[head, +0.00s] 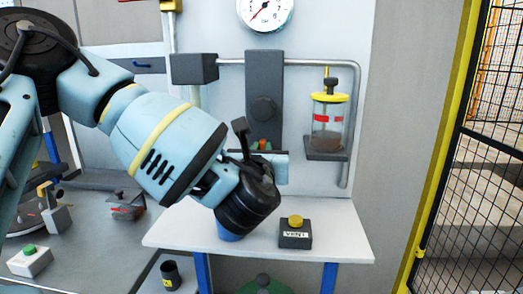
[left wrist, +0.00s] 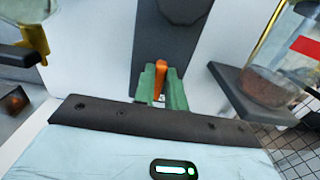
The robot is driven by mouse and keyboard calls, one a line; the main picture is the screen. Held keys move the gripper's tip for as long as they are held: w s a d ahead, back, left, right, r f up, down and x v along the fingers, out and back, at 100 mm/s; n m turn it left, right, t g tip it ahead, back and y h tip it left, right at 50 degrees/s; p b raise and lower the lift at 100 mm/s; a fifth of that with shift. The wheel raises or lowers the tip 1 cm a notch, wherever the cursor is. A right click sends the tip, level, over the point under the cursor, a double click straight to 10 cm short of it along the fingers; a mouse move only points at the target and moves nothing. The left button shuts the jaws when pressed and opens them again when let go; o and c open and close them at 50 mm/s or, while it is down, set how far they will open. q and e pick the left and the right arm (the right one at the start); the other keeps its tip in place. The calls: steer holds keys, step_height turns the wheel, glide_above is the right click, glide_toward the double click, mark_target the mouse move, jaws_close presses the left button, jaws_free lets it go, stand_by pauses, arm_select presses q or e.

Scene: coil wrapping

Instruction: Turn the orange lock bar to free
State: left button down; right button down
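The orange lock bar (head: 263,144) sits low on the dark grey upright plate (head: 264,75), below its round dark knob (head: 263,109). In the left wrist view the orange lock bar (left wrist: 160,78) stands about upright. My left gripper (left wrist: 161,88) has green fingers, one on each side of the bar, and they look closed against it. In the head view my left gripper (head: 265,148) reaches in from the left, and its wrist hides part of the plate's lower end. My right gripper is not in view.
A jar with a yellow lid (head: 328,120) stands on a bracket right of the plate, near a grey pipe (head: 346,175). Below are a white shelf (head: 345,245) and a box with a yellow button (head: 295,232) marked VENT. A gauge (head: 265,12) hangs above.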

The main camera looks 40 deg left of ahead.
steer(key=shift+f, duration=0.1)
arm_select(q)
steer(key=n+b, duration=0.6)
steer(key=b, duration=0.1)
steer(key=f+n+b, duration=0.1)
steer(key=n+b, duration=0.5)
steer(key=b, duration=0.1)
steer(key=a+n+b, duration=0.1)
steer(key=n+b, duration=0.5)
steer(key=b, duration=0.1)
steer(key=shift+s+f, duration=0.2)
steer(key=shift+s, duration=0.15)
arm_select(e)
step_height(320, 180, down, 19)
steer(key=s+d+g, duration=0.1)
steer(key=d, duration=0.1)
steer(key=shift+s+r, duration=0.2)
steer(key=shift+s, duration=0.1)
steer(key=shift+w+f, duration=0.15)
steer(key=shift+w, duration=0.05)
arm_select(q)
steer(key=c, duration=1.4)
jaws_free()
steer(key=shift+c, duration=0.2)
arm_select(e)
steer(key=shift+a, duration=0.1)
